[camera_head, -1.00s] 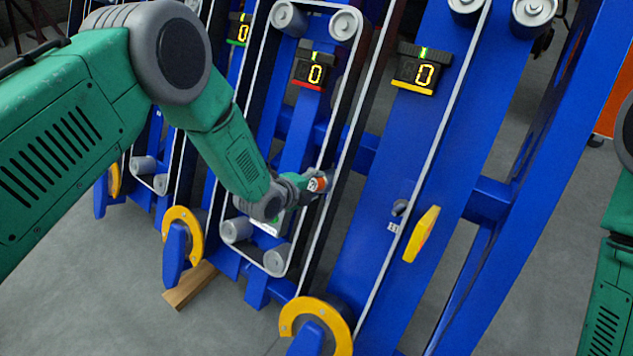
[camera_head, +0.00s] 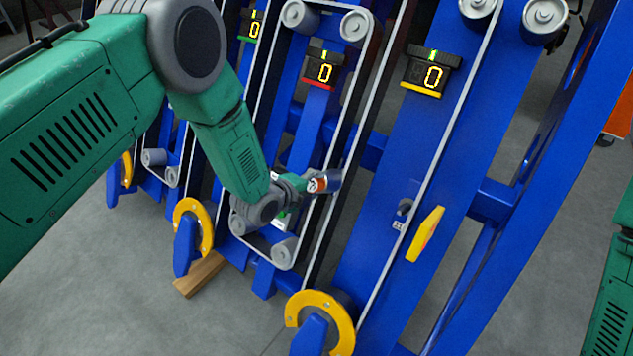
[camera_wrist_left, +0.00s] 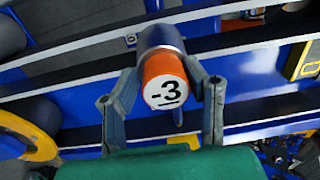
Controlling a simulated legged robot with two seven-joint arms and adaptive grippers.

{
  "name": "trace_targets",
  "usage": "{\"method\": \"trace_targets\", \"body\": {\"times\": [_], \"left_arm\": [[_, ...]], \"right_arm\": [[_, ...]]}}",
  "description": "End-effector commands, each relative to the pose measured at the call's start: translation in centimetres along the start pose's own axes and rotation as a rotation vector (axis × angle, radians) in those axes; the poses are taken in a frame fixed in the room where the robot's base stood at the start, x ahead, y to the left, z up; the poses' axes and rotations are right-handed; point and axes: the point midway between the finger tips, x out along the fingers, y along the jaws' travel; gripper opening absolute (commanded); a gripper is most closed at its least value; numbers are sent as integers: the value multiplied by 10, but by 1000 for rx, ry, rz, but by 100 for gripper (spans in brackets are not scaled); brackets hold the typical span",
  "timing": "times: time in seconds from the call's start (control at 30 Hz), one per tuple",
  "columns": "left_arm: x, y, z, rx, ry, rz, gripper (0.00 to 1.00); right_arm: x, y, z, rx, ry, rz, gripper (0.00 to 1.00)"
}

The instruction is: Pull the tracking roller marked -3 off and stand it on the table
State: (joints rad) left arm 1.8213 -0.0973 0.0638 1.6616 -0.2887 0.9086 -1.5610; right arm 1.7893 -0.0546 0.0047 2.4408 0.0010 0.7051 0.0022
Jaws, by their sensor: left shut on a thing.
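The tracking roller (camera_wrist_left: 162,46) has an orange end with a white face marked -3 and a dark blue-grey body. In the left wrist view its marked end sits between the two fingers of my left gripper (camera_wrist_left: 165,98), which is shut on it. In the head view the roller (camera_head: 327,181) lies in front of the belt and blue frame, held at its orange end by my left gripper (camera_head: 308,184). I cannot tell whether its far end is clear of the frame. The table does not show. My right gripper is not in view; only my right arm shows at the right edge.
A yellow plate (camera_head: 425,234) sticks out at the right. Yellow ring pieces (camera_head: 322,308) stand low down. A wooden block (camera_head: 201,274) lies on the grey floor.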

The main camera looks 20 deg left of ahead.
Motion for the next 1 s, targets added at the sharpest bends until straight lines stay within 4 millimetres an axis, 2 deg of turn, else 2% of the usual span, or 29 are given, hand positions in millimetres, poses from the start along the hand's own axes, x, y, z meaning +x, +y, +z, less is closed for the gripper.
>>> {"method": "trace_targets", "body": {"times": [1.0], "left_arm": [[-39, -5, 1, 1, -1, -5, 1]], "right_arm": [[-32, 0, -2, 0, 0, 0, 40]]}}
